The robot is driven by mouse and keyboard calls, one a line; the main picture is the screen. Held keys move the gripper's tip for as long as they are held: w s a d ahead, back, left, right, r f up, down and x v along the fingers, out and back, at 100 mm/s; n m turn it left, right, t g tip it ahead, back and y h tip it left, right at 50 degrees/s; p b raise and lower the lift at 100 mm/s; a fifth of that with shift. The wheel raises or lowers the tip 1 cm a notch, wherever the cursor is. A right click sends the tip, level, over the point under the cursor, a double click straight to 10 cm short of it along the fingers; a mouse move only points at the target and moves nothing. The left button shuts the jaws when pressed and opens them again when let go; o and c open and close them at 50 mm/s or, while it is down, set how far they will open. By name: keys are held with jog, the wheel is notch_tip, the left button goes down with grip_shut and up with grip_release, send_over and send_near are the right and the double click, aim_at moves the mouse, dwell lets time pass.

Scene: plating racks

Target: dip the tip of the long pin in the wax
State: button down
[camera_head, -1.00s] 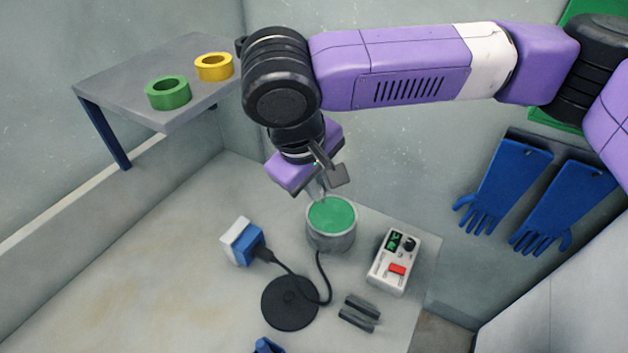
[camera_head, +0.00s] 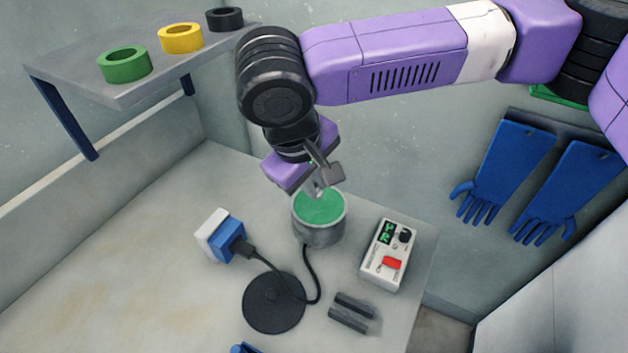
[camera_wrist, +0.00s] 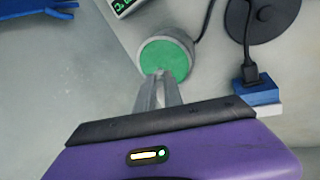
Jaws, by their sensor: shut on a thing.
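The wax (camera_head: 321,205) is a flat green surface filling a round grey pot (camera_head: 318,235) on the bench; the wax also shows in the wrist view (camera_wrist: 165,60). My gripper (camera_head: 318,188) points down over the pot, its fingertips at the wax's far part in the head view. In the wrist view my gripper's fingers (camera_wrist: 158,88) reach to the near rim. The gripper is shut on the long pin, which is mostly hidden by the fingers. I cannot tell whether the pin's tip touches the wax.
A controller box (camera_head: 388,255) with a red switch stands right of the pot. A black disc (camera_head: 273,303), a cable and a blue-white plug block (camera_head: 220,237) lie left and in front. Dark bars (camera_head: 354,312) lie near the front. A raised shelf (camera_head: 75,62) holds rings; blue gloves hang right.

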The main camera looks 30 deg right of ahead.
jog(key=shift+f, duration=0.6)
dwell(2.3)
jog(key=shift+r+p, duration=3.15)
jog(key=shift+r, duration=0.4)
